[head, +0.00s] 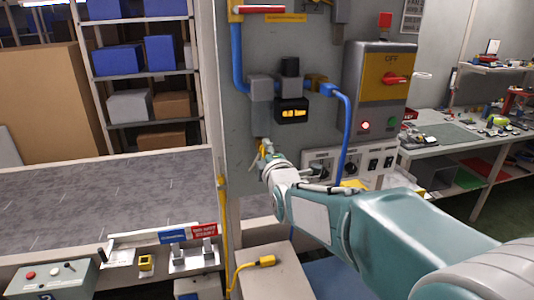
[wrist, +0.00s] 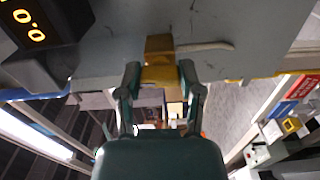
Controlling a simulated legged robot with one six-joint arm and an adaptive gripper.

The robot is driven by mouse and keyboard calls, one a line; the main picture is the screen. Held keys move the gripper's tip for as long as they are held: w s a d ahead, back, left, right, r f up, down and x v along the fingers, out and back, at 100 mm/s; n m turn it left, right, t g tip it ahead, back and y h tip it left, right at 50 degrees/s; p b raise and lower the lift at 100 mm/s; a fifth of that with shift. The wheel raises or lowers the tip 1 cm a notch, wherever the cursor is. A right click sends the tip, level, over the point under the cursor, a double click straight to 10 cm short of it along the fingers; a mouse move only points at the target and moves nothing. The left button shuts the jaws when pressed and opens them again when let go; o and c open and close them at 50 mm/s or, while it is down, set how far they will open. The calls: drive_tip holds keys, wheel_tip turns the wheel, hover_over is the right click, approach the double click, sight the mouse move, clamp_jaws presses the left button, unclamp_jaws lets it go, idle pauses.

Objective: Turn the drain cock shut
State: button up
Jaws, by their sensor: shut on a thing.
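The drain cock (wrist: 160,52) looks like a brass-yellow block at the top middle of the wrist view. A thin pale bar (wrist: 207,46) sticks out from it to the right; I cannot tell whether this is part of the cock. My gripper (wrist: 160,74) is shut on the yellow block, with one finger on each side. In the head view my gripper (head: 264,152) is at the grey panel, just below a grey block-shaped unit (head: 261,118). There the gripper hides most of the cock, so its turn angle cannot be read.
The grey panel (head: 228,120) carries a display box (head: 292,111) with yellow digits, a blue hose (head: 347,125) and a switch box (head: 380,90) with a red handle. A row of knobs (head: 350,165) is to the right of my gripper. A grey conveyor (head: 100,195) runs at left.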

drive_tip(key=shift+a+f+n, duration=0.1)
drive_tip(key=shift+f+n, duration=0.2)
drive_tip(key=shift+n, duration=0.1)
drive_tip(key=o, duration=1.1)
drive_tip(key=shift+o, duration=0.2)
drive_tip(key=shift+a+r, duration=0.1)
drive_tip(key=shift+a, duration=0.05)
drive_tip(key=v, duration=1.2)
